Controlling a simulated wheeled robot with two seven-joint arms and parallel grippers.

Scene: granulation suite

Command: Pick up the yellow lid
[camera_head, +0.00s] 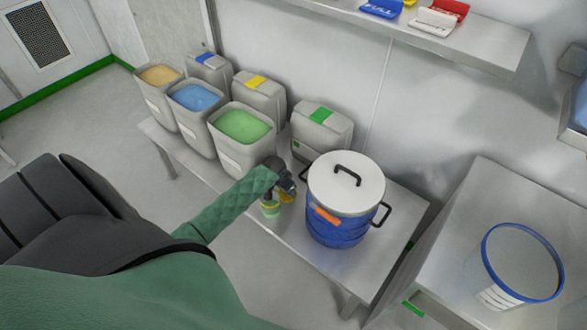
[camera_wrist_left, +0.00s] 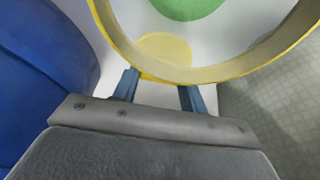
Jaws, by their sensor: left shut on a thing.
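My left gripper (camera_head: 283,185) is low over the front of the bench, left of the blue drum. It is shut on the yellow lid (camera_head: 287,196), which shows only as a small yellow patch under the fingers. In the left wrist view a large yellow rim (camera_wrist_left: 135,62) passes at the tips of the two blue-grey fingers (camera_wrist_left: 157,88). A yellow disc and a green disc show inside the rim. My right gripper is not in view.
The blue drum (camera_head: 335,230) with a white lid (camera_head: 346,183) stands close right. Open bins of orange, blue and green powder (camera_head: 242,126) and several capped canisters (camera_head: 322,132) line the bench behind. A blue-rimmed tub (camera_head: 522,262) stands on the right table.

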